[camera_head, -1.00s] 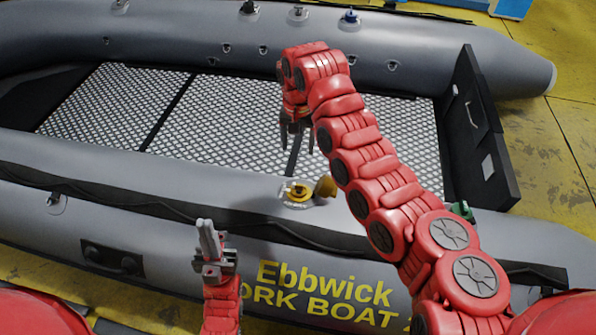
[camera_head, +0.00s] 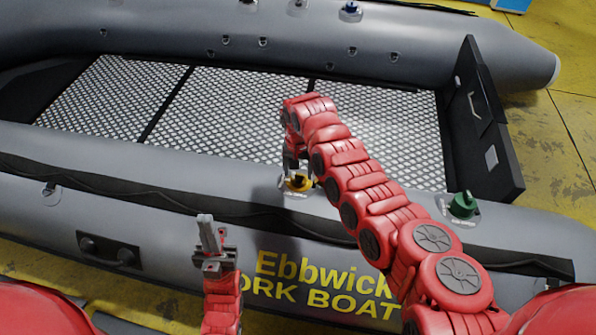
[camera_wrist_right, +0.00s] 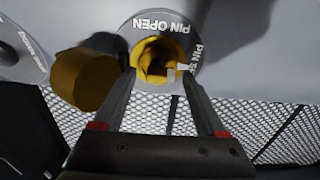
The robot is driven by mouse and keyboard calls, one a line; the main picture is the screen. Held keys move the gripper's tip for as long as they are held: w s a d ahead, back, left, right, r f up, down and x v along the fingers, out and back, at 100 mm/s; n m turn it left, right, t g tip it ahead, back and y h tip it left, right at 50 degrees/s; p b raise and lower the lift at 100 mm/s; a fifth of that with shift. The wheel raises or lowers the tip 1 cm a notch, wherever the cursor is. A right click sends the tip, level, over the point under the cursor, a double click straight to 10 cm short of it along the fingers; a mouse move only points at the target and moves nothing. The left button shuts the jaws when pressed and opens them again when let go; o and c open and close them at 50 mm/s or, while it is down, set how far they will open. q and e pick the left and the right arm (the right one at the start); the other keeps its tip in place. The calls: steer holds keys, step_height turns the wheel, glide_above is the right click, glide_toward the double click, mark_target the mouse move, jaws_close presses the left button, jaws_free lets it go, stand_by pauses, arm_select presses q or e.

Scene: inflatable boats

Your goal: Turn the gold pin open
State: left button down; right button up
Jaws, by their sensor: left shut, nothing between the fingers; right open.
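The gold pin valve (camera_head: 298,183) sits on the near tube of the grey boat, partly hidden by my right gripper in the head view. In the right wrist view the gold pin (camera_wrist_right: 158,60) shows as a round yellow fitting inside a grey ring (camera_wrist_right: 188,74) lettered "PIN OPEN". My right gripper (camera_head: 296,164) is open above it, its two fingers reaching to either side of the fitting in the wrist view, with contact unclear. A gold cap (camera_wrist_right: 84,80) hangs beside the ring. My left gripper (camera_head: 206,218) is shut and empty, pointing up before the boat's near side.
A green valve (camera_head: 463,205) sits further right on the near tube. A grey disc (camera_wrist_right: 15,50) lies left of the cap in the wrist view. The patterned boat floor (camera_head: 215,115) is clear behind. A black transom board (camera_head: 483,120) stands at the right.

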jaws_close()
stand_by(0.4)
